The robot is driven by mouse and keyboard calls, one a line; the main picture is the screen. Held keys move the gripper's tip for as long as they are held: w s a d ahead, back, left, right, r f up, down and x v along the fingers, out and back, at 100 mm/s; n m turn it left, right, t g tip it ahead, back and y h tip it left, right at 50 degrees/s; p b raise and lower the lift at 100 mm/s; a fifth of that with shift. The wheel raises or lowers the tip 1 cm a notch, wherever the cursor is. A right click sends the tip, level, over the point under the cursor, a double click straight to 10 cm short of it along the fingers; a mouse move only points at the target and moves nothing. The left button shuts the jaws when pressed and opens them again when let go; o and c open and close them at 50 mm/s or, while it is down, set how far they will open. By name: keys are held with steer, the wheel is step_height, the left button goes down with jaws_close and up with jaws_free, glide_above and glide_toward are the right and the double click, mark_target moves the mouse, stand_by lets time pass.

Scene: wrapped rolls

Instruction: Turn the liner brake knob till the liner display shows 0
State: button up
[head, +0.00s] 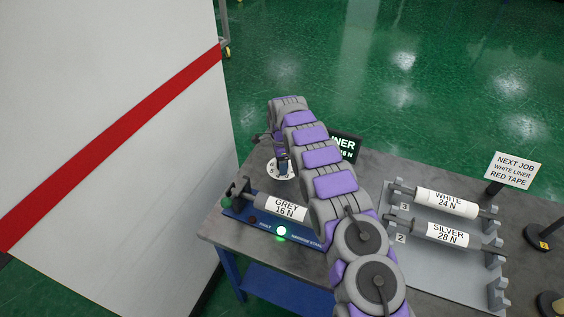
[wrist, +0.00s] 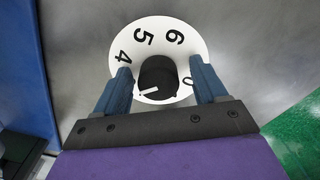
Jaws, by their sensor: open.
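The liner brake knob (wrist: 157,76) is black with a white pointer line aimed to the lower left, below the 4. It sits on a round white dial (wrist: 152,30) where 4, 5, 6 and 0 show. My gripper (wrist: 160,68) is open, its blue fingers on either side of the knob; I cannot tell if they touch it. In the head view my gripper (head: 283,165) is over the dial (head: 272,172), hiding the knob. The liner display (head: 346,146) is black, partly hidden by my arm; "INER" and what looks like "6 N" show.
A grey roll (head: 284,206) marked 16 N lies on a blue base beside a lit green button (head: 281,231). White (head: 446,203) and silver (head: 446,234) rolls lie on the rack at right. A sign (head: 513,171) stands behind. A white wall with a red stripe (head: 120,140) is at left.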

steer(key=shift+a, duration=0.1)
steer(key=shift+d, duration=0.85)
steer(key=c, duration=0.6)
steer(key=shift+a+r, duration=0.1)
steer(key=shift+a, duration=0.1)
steer(key=c, duration=0.4)
steer(key=shift+o, duration=0.2)
steer(key=shift+a, duration=0.15)
